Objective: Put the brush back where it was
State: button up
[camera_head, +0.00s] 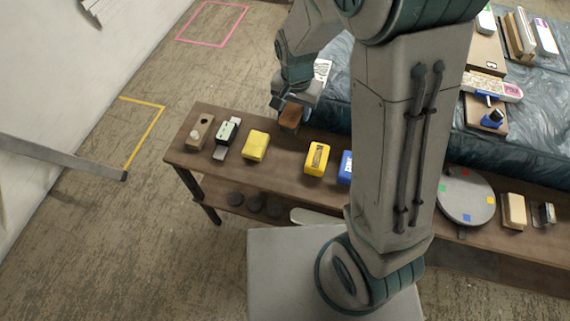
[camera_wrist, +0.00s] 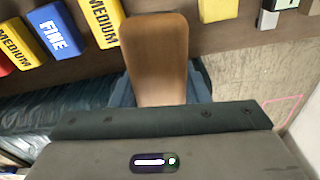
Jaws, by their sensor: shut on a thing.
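The brush (camera_wrist: 157,55) shows in the wrist view as a long brown wooden block with a rounded end. My gripper (camera_head: 291,107) is shut on it, with a finger on each side. In the head view the brush (camera_head: 290,118) is at the far edge of the wooden bench (camera_head: 285,165), above or beside it; I cannot tell whether it touches. Any bristles are hidden. On the bench, a plain yellow block (camera_head: 255,146) and a yellow block with a dark label (camera_head: 317,159) have a bare gap between them, nearer than the brush.
A blue block (camera_head: 344,168) is partly hidden by my arm. A wooden tool (camera_head: 200,132) and a dark green-and-white item (camera_head: 227,131) stand at the left end. A round disc (camera_head: 466,196) lies right. A plastic-covered surface (camera_head: 430,125) is behind the bench.

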aim_at(286, 153)
jog(key=s+a+f+m+b, duration=0.1)
jog(key=b, duration=0.1)
jog(key=s+a+f+m+b, duration=0.1)
jog(key=f+b, duration=0.1)
jog(key=shift+s+a, duration=0.15)
jog(key=shift+s, duration=0.05)
jog(key=shift+s+a+m+h+b, duration=0.3)
jog(key=shift+s+m+b, duration=0.1)
jog(key=shift+b, duration=0.35)
jog(key=shift+f, duration=0.3)
notch_tip(286, 153, down, 9)
jog(key=shift+f+b, duration=0.15)
jog(key=shift+b, duration=0.85)
jog(key=shift+f, duration=0.25)
jog(key=o, duration=0.9)
jog(key=shift+r, duration=0.1)
jog(key=shift+o, duration=0.2)
jog(key=shift+r, duration=0.1)
